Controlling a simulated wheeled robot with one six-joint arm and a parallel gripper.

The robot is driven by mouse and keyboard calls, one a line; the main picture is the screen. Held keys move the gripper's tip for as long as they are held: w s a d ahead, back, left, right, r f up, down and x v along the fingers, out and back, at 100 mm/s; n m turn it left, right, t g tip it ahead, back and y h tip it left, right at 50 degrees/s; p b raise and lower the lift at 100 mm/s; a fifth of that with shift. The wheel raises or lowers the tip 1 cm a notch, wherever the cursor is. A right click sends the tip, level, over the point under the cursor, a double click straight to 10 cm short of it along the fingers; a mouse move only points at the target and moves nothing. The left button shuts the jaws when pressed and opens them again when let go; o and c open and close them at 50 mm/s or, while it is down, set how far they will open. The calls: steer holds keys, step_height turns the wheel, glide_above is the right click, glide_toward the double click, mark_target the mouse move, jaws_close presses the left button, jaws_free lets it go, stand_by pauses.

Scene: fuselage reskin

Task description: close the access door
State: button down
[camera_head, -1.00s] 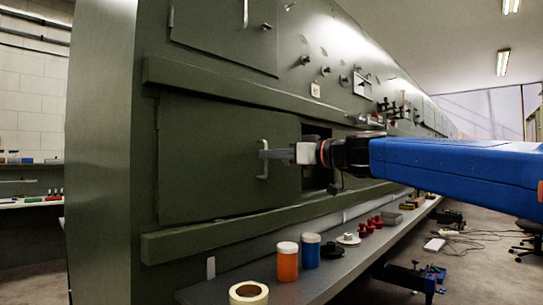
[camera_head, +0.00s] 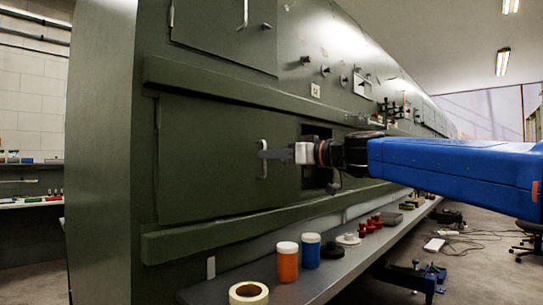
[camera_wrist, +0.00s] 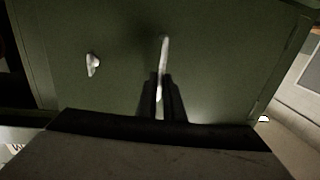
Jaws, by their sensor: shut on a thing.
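The access door (camera_head: 212,165) is a dark green panel between two green rails on the fuselage side. A dark opening (camera_head: 317,150) shows past the door's right edge. The door carries a pale vertical handle (camera_head: 264,146). My gripper (camera_head: 265,154) is at that handle, reaching in from the right. In the wrist view the two dark fingers (camera_wrist: 160,92) are closed around the handle (camera_wrist: 164,52), with the door surface (camera_wrist: 120,60) behind. A small pale fitting (camera_wrist: 93,64) sits left of the handle on the green surface.
A grey shelf (camera_head: 225,290) runs below the door. It holds a tape roll (camera_head: 248,294), an orange jar (camera_head: 287,262), a blue jar (camera_head: 311,251) and several red pieces (camera_head: 374,224). A second panel with a handle (camera_head: 243,14) is above.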

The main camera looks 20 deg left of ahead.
steer(key=shift+w+a, duration=0.75)
steer(key=shift+a, duration=0.15)
steer(key=c, duration=1.9)
jaws_free()
steer(key=shift+w+a, duration=0.1)
steer(key=shift+a, duration=0.05)
steer(key=v, duration=1.7)
steer(key=shift+d, duration=0.25)
